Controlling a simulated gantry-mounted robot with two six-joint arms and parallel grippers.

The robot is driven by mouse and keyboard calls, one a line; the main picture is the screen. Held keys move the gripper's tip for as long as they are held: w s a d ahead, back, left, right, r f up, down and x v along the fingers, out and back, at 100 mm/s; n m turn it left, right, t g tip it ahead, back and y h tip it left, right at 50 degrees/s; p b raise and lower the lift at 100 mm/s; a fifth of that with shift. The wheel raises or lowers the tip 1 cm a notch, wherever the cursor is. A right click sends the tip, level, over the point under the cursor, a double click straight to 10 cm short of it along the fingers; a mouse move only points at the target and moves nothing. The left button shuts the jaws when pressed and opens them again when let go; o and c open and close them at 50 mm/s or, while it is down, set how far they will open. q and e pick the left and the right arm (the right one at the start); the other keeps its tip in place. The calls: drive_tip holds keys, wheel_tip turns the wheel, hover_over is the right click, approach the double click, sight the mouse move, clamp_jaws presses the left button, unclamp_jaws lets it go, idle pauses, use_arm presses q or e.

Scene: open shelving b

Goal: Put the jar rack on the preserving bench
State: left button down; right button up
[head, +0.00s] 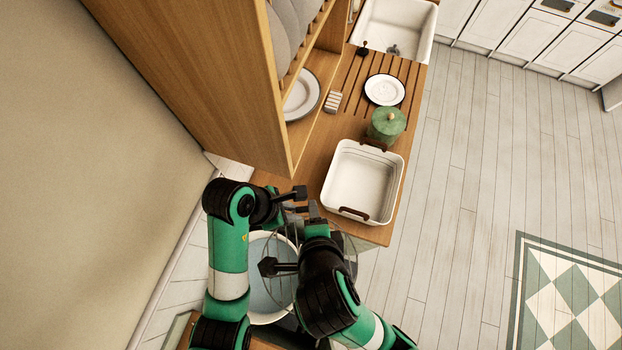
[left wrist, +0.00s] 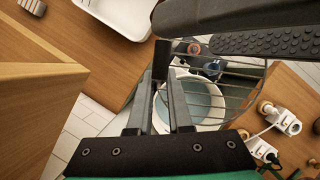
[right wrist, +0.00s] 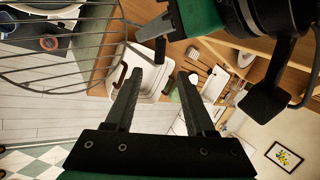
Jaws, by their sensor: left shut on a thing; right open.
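The jar rack is a round thin wire rack that shows in the left wrist view (left wrist: 236,90) and at the upper left of the right wrist view (right wrist: 95,52). In the head view it is faint between my two arms. My left gripper (head: 300,196) is shut on the rack's edge and holds it above a round pale blue-white tub (head: 262,275). My right gripper (right wrist: 160,80) is open with nothing between its fingers, beside the rack. A wooden counter (head: 312,175) lies ahead; I cannot tell whether it is the preserving bench.
A white basin with brown handles (head: 362,182) stands on the counter's near end. Behind it are a green lidded pot (head: 386,124), a white plate (head: 385,90) and a sink (head: 392,30). A tall wooden shelf (head: 215,70) borders the left. The floor at right is clear.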

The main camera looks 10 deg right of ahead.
drive_tip(key=shift+a+x, duration=0.15)
drive_tip(key=shift+x, duration=1.05)
drive_tip(key=shift+a+x, duration=0.15)
drive_tip(key=shift+x, duration=1.1)
clamp_jaws()
use_arm(q)
drive_tip(key=c, duration=0.8)
unclamp_jaws()
drive_tip(key=shift+o, duration=0.2)
drive_tip(key=shift+a, duration=0.1)
